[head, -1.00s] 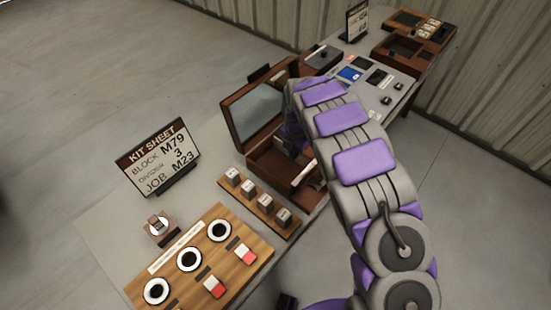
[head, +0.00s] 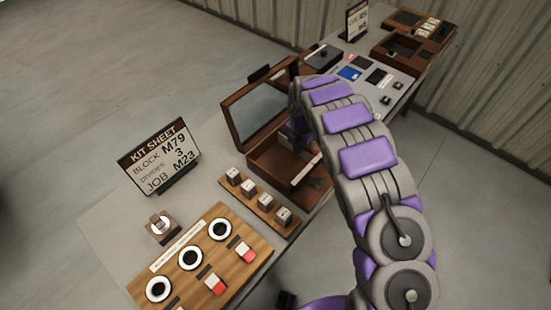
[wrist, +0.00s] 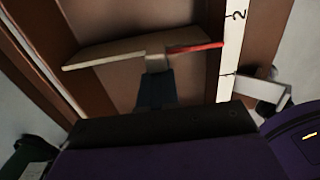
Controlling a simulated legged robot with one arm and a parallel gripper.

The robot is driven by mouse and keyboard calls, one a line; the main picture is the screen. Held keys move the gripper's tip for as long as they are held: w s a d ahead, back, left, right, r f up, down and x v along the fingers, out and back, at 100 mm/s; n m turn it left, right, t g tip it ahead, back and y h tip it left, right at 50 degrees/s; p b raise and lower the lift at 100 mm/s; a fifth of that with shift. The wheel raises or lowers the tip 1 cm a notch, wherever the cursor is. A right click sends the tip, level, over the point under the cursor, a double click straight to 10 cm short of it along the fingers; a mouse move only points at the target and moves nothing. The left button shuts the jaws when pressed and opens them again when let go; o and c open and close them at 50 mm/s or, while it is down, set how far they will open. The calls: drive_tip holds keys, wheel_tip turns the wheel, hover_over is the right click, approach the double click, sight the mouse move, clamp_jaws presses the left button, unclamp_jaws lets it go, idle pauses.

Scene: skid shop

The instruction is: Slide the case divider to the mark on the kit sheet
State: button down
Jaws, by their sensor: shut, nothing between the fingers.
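The case (head: 262,172) is a brown wooden box with its lid open, on the bench. In the wrist view, the divider (wrist: 105,50) is a tan board across the case with a red pointer (wrist: 195,47). The pointer reaches a white scale strip (wrist: 232,50), between the figure 2 and the tick below it. My gripper (wrist: 155,90) is shut and empty, its dark fingertips close to a grey piece at the divider's middle; I cannot tell if they touch. The kit sheet (head: 160,157) reads DIVIDER 3.
A rack of several small blocks (head: 258,202) stands just in front of the case. A wooden board (head: 205,255) with white rings is nearer, beside a small dial block (head: 162,227). More trays and parts (head: 400,48) fill the far bench. The raised lid (head: 258,108) bounds the left.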

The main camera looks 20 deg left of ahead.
drive_tip(key=shift+w+d+p, duration=0.3)
drive_tip(key=shift+w+p, duration=0.05)
drive_tip(key=shift+w, duration=0.4)
drive_tip(key=shift+w+d+p, duration=0.3)
drive_tip(key=shift+w, duration=0.5)
drive_tip(key=shift+w+d+p, duration=0.3)
drive_tip(key=shift+w+d, duration=0.05)
drive_tip(key=shift+w, duration=0.45)
drive_tip(key=shift+w+d+p, duration=0.25)
drive_tip(key=shift+w+d, duration=0.1)
drive_tip(key=shift+w, duration=0.4)
drive_tip(key=shift+w+d, duration=0.2)
drive_tip(key=shift+w, duration=0.45)
drive_tip(key=shift+s+r+p, duration=0.1)
drive_tip(key=shift+s+p, duration=0.1)
drive_tip(key=shift+p, duration=0.1)
drive_tip(key=shift+s+a, duration=0.15)
drive_tip(key=shift+s, duration=0.05)
wheel_tip(320, 180, up, 8)
drive_tip(key=p, duration=0.4)
